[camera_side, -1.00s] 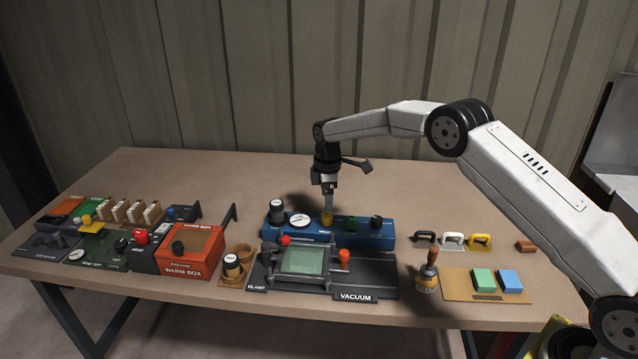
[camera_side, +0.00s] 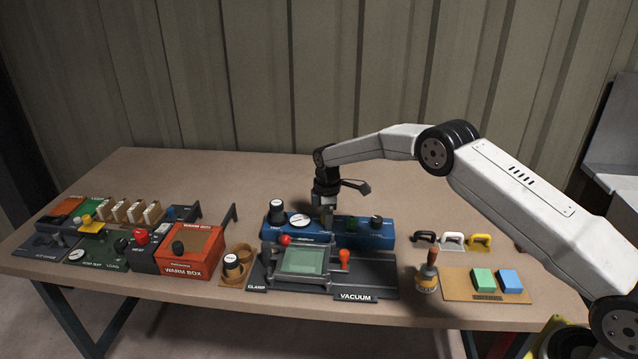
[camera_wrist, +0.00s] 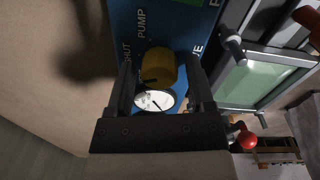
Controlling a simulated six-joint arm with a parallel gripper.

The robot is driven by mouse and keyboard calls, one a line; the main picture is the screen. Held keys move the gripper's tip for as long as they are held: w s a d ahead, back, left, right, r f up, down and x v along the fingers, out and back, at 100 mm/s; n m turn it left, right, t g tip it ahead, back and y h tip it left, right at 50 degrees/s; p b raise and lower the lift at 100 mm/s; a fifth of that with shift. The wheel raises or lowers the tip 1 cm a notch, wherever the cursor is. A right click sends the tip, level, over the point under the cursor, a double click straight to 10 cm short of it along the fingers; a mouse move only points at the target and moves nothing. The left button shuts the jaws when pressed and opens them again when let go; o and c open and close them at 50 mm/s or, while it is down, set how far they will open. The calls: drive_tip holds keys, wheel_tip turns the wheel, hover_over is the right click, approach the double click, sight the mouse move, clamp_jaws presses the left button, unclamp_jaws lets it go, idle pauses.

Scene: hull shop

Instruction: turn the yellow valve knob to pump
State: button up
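The yellow valve knob (camera_wrist: 158,66) stands on the blue panel (camera_side: 380,241), with the words PUMP and SHUT printed beside it in the wrist view. My gripper (camera_side: 327,217) points down over the panel, and its fingers hide the knob in the side view. In the wrist view my gripper (camera_wrist: 161,70) has one finger on each side of the knob. The fingers are apart, with narrow gaps between them and the knob. Which word the knob points at, I cannot tell.
A round white gauge (camera_side: 299,220) and a black-and-white knob (camera_side: 276,207) stand left of the gripper on the same panel. A dark knob (camera_side: 376,222) is to the right. The clamp frame with a green plate (camera_side: 305,261) lies in front. The table behind the panel is clear.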

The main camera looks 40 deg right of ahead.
clamp_jaws()
drive_tip(key=shift+m, duration=0.3)
drive_tip(key=m, duration=1.2)
drive_tip(key=shift+w, duration=0.1)
drive_tip(key=shift+m, duration=1.9)
